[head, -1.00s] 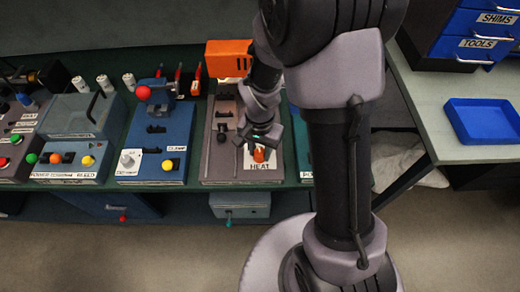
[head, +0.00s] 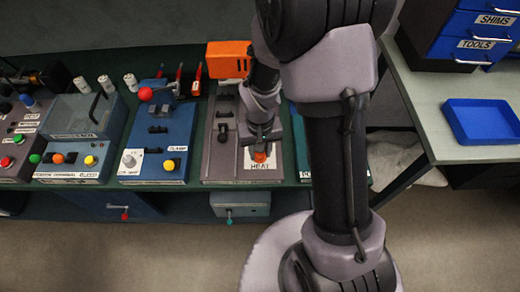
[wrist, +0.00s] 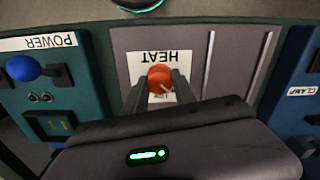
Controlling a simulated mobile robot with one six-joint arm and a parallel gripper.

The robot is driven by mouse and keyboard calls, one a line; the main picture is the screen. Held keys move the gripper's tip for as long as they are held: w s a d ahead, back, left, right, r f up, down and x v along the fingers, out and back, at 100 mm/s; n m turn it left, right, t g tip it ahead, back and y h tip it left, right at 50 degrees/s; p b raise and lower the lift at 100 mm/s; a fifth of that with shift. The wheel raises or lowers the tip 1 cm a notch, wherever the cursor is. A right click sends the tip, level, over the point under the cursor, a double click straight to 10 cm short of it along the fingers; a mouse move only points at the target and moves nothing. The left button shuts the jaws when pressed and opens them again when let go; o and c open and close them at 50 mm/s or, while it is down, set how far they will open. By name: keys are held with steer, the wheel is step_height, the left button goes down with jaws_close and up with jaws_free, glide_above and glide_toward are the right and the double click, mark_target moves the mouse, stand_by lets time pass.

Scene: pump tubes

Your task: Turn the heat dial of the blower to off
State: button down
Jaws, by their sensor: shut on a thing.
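The blower is a grey panel (head: 215,160) with an orange housing (head: 228,58) at its back. Its heat dial is an orange knob (head: 260,156) on a white plate labelled HEAT (head: 263,166). In the wrist view the orange dial (wrist: 160,78) sits between the two fingertips, with a pale pointer mark on its face. My gripper (wrist: 159,82) is shut on the dial, one finger on each side. In the head view my gripper (head: 261,148) reaches down over the dial and partly hides it.
Left of the blower stands a blue clamp panel (head: 155,140) with a red ball lever (head: 145,94). In the wrist view a teal POWER panel (wrist: 50,90) with a blue knob (wrist: 22,68) is close on the left. A blue tray (head: 485,120) lies on the right bench.

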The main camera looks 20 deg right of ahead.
stand_by(0.4)
steer(key=c, duration=1)
jaws_free()
step_height(320, 180, up, 18)
steer(key=p, duration=0.6)
steer(key=shift+f+p, duration=0.25)
steer(key=shift+p, duration=0.15)
steer(key=s+a+r+m+t+b, duration=0.1)
steer(key=s+r+t, duration=0.1)
steer(key=s+r, duration=0.1)
steer(key=s+a+r+m+t+y+b, duration=0.1)
steer(key=s+r+t+b, duration=0.1)
steer(key=s+r, duration=0.2)
steer(key=s+a+r+m+t+y+b, duration=0.1)
steer(key=s+a+r+b, duration=0.1)
steer(key=s+r, duration=0.2)
steer(key=shift+s+t, duration=0.4)
steer(key=shift+s, duration=0.75)
